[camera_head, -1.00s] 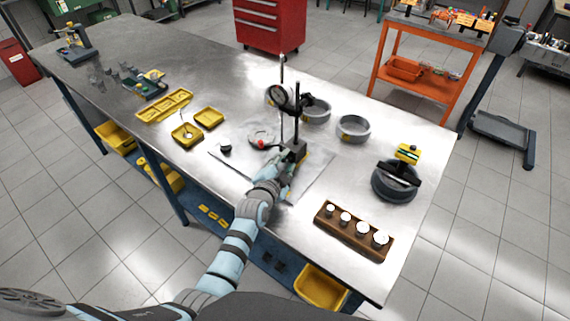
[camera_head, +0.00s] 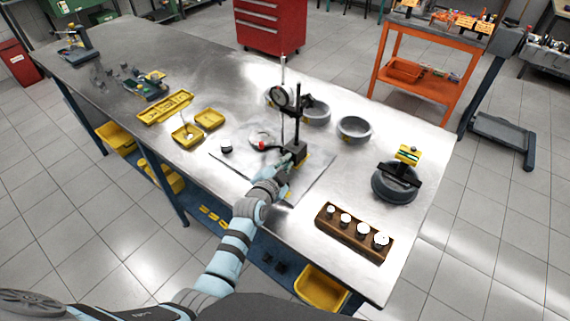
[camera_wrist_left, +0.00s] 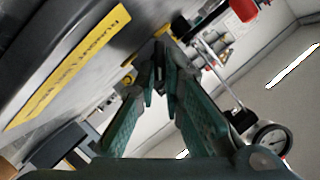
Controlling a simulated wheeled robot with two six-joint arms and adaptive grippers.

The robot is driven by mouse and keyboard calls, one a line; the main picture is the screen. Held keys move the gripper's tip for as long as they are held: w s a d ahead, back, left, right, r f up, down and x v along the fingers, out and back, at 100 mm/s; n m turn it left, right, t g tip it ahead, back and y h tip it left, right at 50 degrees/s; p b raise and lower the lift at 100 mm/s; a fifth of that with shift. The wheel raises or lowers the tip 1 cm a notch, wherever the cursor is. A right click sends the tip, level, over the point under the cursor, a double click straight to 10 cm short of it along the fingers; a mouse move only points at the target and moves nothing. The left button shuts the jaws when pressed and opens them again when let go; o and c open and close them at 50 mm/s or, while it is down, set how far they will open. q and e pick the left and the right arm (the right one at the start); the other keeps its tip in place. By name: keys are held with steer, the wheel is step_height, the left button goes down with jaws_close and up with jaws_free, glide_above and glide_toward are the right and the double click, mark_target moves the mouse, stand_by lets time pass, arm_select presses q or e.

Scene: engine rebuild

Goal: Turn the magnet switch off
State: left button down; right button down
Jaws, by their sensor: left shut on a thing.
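The magnetic stand's dark base (camera_head: 295,153) stands on a grey plate (camera_head: 318,180) near the middle of the bench. My left gripper (camera_head: 286,163) is at the near side of the base. In the left wrist view, its fingertips (camera_wrist_left: 160,68) close on a small dark part, which looks like the magnet switch. The fingers hide most of the switch, and I cannot tell its setting. My right gripper is not in view.
A wooden block with several pistons (camera_head: 352,232) lies right of my arm. Grey rings (camera_head: 354,129) and a dark round clamp tool (camera_head: 395,184) stand behind it. Yellow trays (camera_head: 187,134) lie to the left. A red-tipped part (camera_head: 262,146) is close to the base.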

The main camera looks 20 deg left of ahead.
arm_select(q)
steer(key=n, duration=0.1)
steer(key=n+h, duration=0.1)
steer(key=shift+w+a+r+n+g, duration=0.2)
steer(key=shift+a+n+g, duration=0.1)
steer(key=shift+g, duration=0.1)
steer(key=shift+a+n+g+h+b, duration=0.15)
steer(key=shift+n+g+h+b, duration=0.15)
steer(key=shift+n+h+b, duration=0.5)
steer(key=shift+w+a+f+n+h+b, duration=0.1)
steer(key=shift+n+h+b, duration=0.2)
steer(key=shift+n, duration=0.5)
steer(key=n+h+b, duration=0.1)
steer(key=b, duration=0.1)
steer(key=n+g+h+b, duration=0.1)
steer(key=n+b, duration=0.1)
steer(key=shift+w+a+f+n, duration=0.2)
steer(key=shift+a+n, duration=0.1)
steer(key=shift+a, duration=0.1)
steer(key=shift+a+n+h+b, duration=0.15)
steer(key=shift+n+h+b, duration=1)
steer(key=shift+b, duration=0.5)
steer(key=c, duration=1.7)
jaws_free()
